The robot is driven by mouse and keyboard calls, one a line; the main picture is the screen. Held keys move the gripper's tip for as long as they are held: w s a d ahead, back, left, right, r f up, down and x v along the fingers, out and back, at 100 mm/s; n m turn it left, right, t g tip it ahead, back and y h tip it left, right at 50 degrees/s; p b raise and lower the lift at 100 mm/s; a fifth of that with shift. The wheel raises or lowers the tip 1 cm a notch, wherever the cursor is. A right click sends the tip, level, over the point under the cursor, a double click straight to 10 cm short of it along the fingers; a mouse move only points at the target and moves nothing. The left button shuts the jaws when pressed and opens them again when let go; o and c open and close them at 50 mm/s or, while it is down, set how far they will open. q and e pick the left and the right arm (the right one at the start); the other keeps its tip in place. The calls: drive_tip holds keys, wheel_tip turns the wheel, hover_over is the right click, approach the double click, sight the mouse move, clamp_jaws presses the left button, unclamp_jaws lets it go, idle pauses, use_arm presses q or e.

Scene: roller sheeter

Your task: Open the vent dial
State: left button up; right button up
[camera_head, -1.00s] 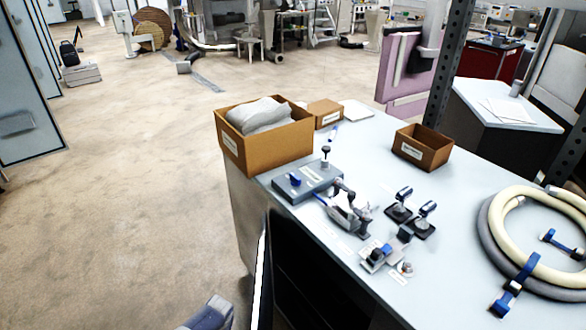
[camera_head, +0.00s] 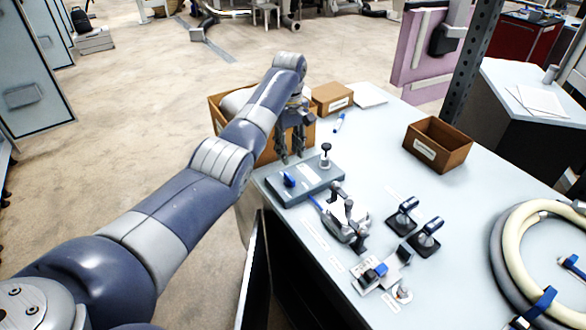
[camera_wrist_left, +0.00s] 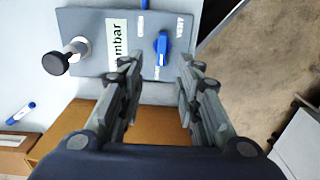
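The vent dial is a small blue knob (camera_head: 289,180) on a grey box (camera_head: 322,181) near the left edge of the table. In the left wrist view the blue dial (camera_wrist_left: 162,48) sits upright on the grey panel (camera_wrist_left: 93,20), between printed labels. A black-topped post (camera_wrist_left: 65,57) and a white "mbar" label stand left of it. My right gripper is not in view.
An open cardboard box (camera_head: 218,117) stands behind my left gripper, with a smaller carton (camera_head: 333,98) beside it. Clamps (camera_head: 345,228), two black-based fittings (camera_head: 424,240) and a coiled hose (camera_head: 508,262) lie to the right. An open brown box (camera_head: 437,147) stands further back.

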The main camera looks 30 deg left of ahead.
use_arm(q)
hover_over(290, 176)
drive_tip(key=f, duration=0.3)
drive_tip(key=f+p, duration=0.1)
drive_tip(key=f, duration=0.1)
drive_tip(key=shift+s, duration=0.25)
drive_tip(key=f, duration=0.2)
drive_tip(key=shift+w+f, duration=0.25)
drive_tip(key=shift+f, duration=0.85)
clamp_jaws()
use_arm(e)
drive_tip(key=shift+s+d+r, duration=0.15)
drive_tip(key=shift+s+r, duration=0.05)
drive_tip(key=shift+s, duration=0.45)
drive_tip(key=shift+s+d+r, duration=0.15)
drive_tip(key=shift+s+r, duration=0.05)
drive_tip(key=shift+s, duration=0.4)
